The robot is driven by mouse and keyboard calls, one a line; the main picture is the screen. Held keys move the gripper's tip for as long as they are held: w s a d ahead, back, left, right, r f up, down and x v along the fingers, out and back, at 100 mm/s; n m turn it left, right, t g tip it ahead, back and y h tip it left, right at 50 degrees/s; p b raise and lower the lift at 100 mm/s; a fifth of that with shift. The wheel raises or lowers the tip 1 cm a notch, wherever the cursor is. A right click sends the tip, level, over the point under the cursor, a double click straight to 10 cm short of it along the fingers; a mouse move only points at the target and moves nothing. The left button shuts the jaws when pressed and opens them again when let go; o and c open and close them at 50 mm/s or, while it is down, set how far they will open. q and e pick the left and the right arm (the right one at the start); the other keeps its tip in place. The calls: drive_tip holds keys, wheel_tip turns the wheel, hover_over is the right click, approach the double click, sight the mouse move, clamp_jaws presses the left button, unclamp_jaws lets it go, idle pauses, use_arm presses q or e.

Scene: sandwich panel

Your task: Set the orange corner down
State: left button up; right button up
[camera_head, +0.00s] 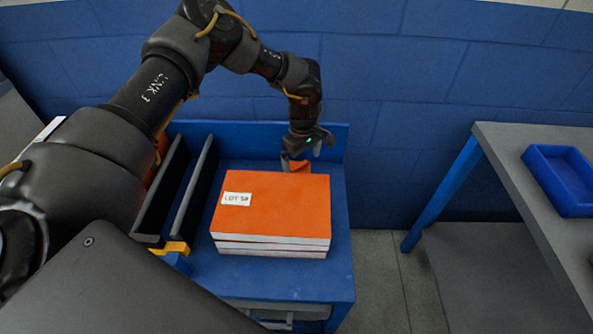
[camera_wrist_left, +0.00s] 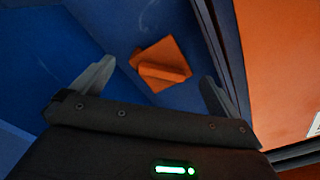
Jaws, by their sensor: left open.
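The orange corner (camera_wrist_left: 160,62) shows in the wrist view as a small orange piece with a raised ridge. It appears to lie on the blue bench top, between my spread fingers and apart from both. In the head view the orange corner (camera_head: 300,166) is partly visible just behind the panel stack, below my gripper. My left gripper (camera_head: 304,155) is open and empty, pointing down over the far edge of the stack. My right gripper is not in view.
Several orange-faced panels with white edges form a stack (camera_head: 270,205) on the blue bench (camera_head: 290,280). Dark upright rails (camera_head: 192,190) stand left of it. A blue wall is close behind. A grey table (camera_head: 500,165) with a blue tray (camera_head: 560,180) is at right.

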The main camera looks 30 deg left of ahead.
sight(301, 166)
use_arm(q)
drive_tip(key=shift+s+f, duration=0.1)
drive_tip(key=shift+f, duration=0.4)
wheel_tip(301, 166, down, 4)
drive_tip(key=shift+s+a+r, duration=0.1)
drive_tip(key=shift+a+r, duration=0.05)
drive_tip(key=shift+f, duration=0.4)
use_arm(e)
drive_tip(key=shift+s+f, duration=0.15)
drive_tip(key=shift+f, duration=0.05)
